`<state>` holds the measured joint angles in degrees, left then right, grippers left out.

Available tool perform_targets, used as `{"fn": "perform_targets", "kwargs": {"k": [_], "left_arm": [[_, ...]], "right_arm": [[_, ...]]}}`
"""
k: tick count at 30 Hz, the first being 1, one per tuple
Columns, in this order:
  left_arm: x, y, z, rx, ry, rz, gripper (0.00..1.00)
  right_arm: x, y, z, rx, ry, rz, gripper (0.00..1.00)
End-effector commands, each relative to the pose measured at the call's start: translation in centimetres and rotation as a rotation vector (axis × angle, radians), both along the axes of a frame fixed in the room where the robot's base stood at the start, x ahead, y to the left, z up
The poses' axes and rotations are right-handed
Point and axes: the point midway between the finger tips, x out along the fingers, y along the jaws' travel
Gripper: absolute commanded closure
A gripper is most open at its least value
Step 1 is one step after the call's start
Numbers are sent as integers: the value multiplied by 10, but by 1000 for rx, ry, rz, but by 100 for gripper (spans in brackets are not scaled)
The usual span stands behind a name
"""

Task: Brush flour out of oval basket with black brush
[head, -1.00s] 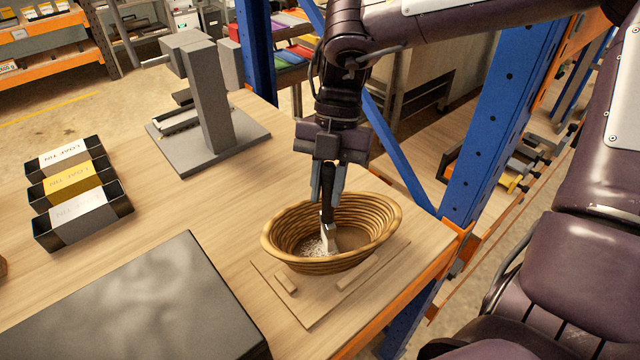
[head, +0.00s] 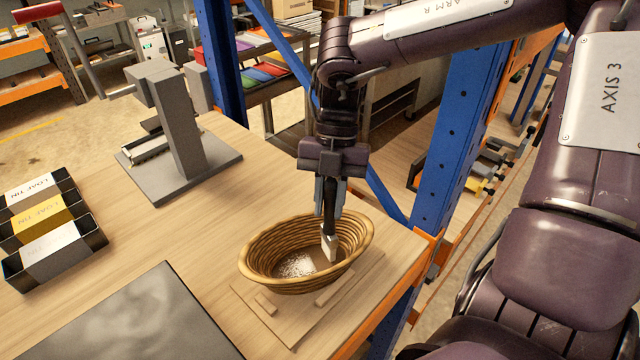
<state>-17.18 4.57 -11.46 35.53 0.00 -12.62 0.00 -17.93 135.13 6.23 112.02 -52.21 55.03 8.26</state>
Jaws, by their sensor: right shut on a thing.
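The oval basket (head: 262,277) is a coiled tan bowl on a wooden board (head: 290,328) with small cleats, near the table's right edge. White flour (head: 296,265) lies on its floor, left of the brush. My right gripper (head: 330,196) points down over the basket and is shut on the black handle of the brush (head: 329,222). The brush is nearly upright, and its pale head reaches into the basket's right part. I cannot tell whether the bristles touch the floor. My left gripper is not in view.
Loaf tins (head: 45,228) stand at the left. A grey stand (head: 180,150) is at the back. A dark flat slab (head: 140,320) covers the front left. A blue post (head: 455,125) rises just beyond the table's right edge. Bare tabletop lies between tins and basket.

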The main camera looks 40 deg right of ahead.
Motion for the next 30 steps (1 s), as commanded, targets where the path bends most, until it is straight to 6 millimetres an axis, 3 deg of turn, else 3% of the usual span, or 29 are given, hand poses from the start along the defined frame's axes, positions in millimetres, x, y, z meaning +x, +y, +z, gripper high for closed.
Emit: {"fn": "perform_targets", "kwargs": {"k": [14, 30], "left_arm": [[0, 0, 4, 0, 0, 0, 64], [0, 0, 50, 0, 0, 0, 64]], "right_arm": [[-2, -4, 2, -5, 2, -4, 100], [-1, -3, 57, -3, 0, -2, 100]]}}
